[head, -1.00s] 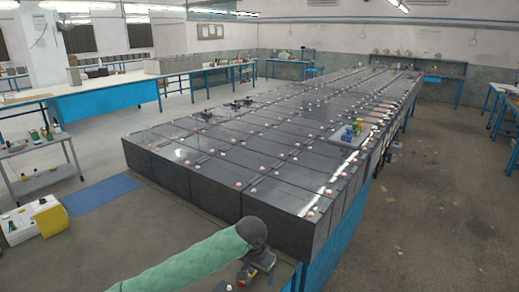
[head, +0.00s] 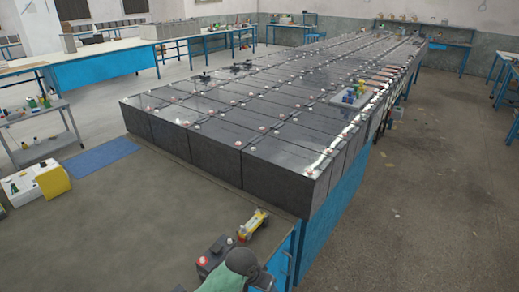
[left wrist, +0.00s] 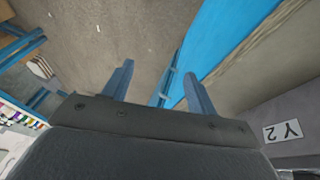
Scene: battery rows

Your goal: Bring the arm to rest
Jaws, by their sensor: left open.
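My left arm, in a green sleeve (head: 222,284), shows at the bottom edge of the head view, with its dark wrist (head: 241,262) by the near table's edge. The gripper end is mostly cut off or hidden there. In the left wrist view my left gripper (left wrist: 157,72) has its two blue-grey fingers well apart, with nothing between them. Floor and a blue panel (left wrist: 215,45) show beyond the fingers. My right gripper is in neither view.
A small dark battery (head: 214,252) with a red terminal and a yellow tool (head: 254,223) sit close by the wrist on the near tabletop (head: 130,225). Rows of large dark batteries (head: 215,148) stand behind. The floor at right (head: 420,210) is largely clear.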

